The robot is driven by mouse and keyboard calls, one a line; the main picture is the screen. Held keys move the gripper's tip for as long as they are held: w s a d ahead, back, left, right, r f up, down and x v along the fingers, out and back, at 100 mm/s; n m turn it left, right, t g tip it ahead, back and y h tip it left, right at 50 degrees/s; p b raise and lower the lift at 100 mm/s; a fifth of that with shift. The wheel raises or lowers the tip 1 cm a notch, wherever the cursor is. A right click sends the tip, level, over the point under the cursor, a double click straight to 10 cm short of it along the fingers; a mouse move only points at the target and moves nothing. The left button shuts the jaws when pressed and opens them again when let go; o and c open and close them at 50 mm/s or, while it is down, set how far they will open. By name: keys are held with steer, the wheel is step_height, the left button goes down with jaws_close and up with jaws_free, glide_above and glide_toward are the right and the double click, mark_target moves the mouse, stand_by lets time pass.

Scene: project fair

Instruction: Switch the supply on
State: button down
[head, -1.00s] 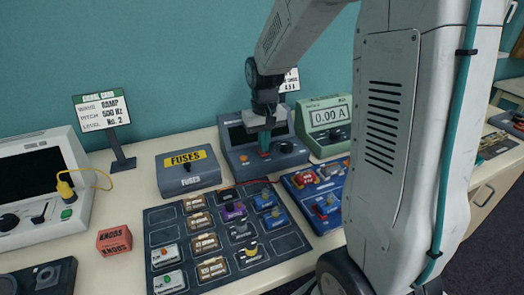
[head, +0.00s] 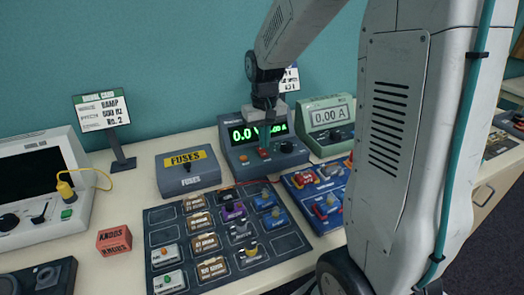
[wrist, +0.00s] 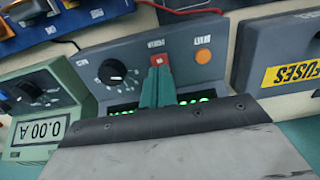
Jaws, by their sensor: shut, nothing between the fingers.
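The supply (head: 238,155) is a dark grey box at the back of the bench, and its green display (head: 243,133) is lit, showing digits starting "0.0" that my gripper partly covers. In the wrist view the supply (wrist: 205,65) shows a black knob (wrist: 112,70), a red switch (wrist: 158,60) in the middle and an orange button (wrist: 203,56). My gripper (head: 264,152) is shut, with its teal fingertips (wrist: 158,70) at the red switch; whether they touch it I cannot tell. The switch is partly hidden by the fingertips.
A green meter (head: 328,118) reading 0.00 A stands right of the supply. A grey FUSES box (head: 187,172) stands left. A dark parts tray (head: 160,216) and a blue tray (head: 304,208) lie in front. A red KNOBS box (head: 114,240) is at front left.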

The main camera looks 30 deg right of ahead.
mark_target(264, 154)
steer(key=shift+r, duration=2.3)
steer(key=s, duration=0.2)
steer(key=s+g, duration=0.1)
steer(key=shift+s+a+f, duration=0.1)
steer(key=shift+a+f, duration=0.3)
steer(key=s+a+r, duration=0.2)
steer(key=s+a, duration=0.1)
steer(key=s, duration=0.4)
steer(key=s+a+r+n+t, duration=0.1)
steer(key=s+a+r, duration=0.1)
steer(key=s, duration=0.5)
steer(key=s+a+r+n+t, duration=0.1)
steer(key=s+a+r, duration=0.2)
steer(key=s, duration=0.4)
steer(key=shift+s+a, duration=0.25)
steer(key=shift+a, duration=0.6)
steer(key=shift+d, duration=0.15)
